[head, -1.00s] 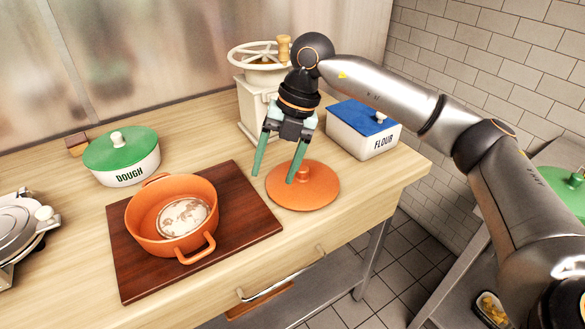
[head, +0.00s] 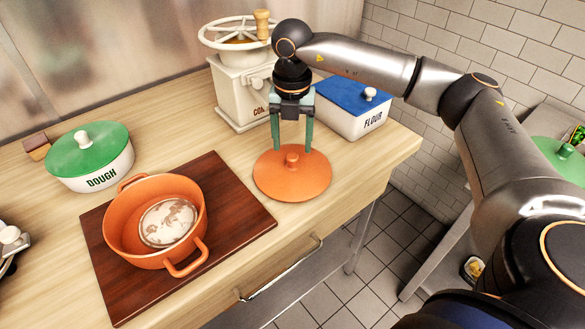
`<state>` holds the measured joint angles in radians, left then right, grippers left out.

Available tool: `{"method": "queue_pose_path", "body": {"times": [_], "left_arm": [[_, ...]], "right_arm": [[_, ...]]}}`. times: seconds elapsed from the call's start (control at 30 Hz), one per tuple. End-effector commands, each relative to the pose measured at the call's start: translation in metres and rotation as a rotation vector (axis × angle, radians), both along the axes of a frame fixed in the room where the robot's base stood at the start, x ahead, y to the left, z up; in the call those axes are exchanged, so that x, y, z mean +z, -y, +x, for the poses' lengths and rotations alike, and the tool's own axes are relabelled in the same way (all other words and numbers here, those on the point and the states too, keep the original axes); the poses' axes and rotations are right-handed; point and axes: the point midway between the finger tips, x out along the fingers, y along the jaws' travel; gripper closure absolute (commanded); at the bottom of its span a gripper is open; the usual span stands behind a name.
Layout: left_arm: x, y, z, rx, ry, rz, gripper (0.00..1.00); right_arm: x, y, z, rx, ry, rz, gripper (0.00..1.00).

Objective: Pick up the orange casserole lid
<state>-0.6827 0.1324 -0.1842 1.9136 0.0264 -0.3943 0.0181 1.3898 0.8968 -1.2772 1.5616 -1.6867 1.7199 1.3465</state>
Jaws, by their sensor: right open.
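The orange casserole lid (head: 292,182) lies flat on the wooden counter, to the right of the dark board, with its round knob (head: 292,160) up. My right gripper (head: 292,148) is open and points down over the lid. Its two green fingers are spread, with the tips near the height of the knob, one to each side in the picture. I cannot tell whether they touch anything. The orange casserole (head: 124,236) stands without a cover on the board, with a pale round loaf (head: 168,222) in it. My left gripper is not in view.
The dark wooden board (head: 235,228) lies left of the lid. A coffee grinder (head: 232,95) and a blue-topped flour box (head: 335,120) stand close behind the gripper. A green-lidded dough pot (head: 90,150) is at left. The counter's front edge runs close to the lid.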

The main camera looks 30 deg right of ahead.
Motion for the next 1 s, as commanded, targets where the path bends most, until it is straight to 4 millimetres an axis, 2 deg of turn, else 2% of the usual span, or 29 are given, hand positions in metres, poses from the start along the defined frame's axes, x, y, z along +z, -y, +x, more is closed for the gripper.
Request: {"method": "queue_pose_path", "body": {"times": [0.23, 0.57, 1.0], "left_arm": [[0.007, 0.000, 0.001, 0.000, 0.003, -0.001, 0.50], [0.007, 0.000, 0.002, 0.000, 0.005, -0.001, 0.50], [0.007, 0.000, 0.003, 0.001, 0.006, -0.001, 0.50]], "right_arm": [[-0.036, 0.000, -0.003, -0.001, -0.004, 0.000, 0.32], [-0.043, 0.000, -0.002, 0.000, -0.001, 0.001, 0.33], [-0.042, 0.000, -0.002, 0.000, -0.001, 0.001, 0.83]]}}
